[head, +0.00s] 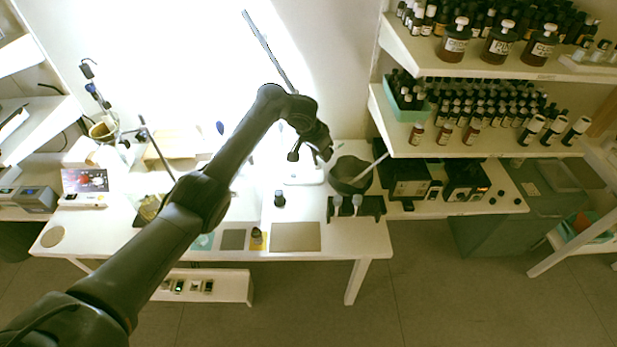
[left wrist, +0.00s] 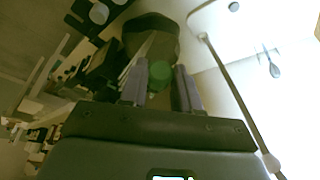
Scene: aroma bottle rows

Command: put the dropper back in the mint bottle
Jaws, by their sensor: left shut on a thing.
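My left gripper (head: 328,153) is high over the back of the white table, beside the dark bowl. In the left wrist view its two fingers (left wrist: 161,88) are shut on a round green-topped piece (left wrist: 160,72), which looks like the dropper's top. The dropper's lower part is hidden. A small dark bottle (head: 279,198) stands upright on the table, left of and nearer than the gripper. Another small dark bottle (head: 257,236) stands on a yellow mat at the front edge. I cannot read which is the mint bottle. My right gripper is out of view.
The dark bowl (head: 346,185) with a pale rod stands right of the gripper. A black rack (head: 372,207) with pale-topped items is in front of it. A grey mat (head: 296,237) lies at the front edge. Bottle-filled shelves (head: 470,146) hang at right.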

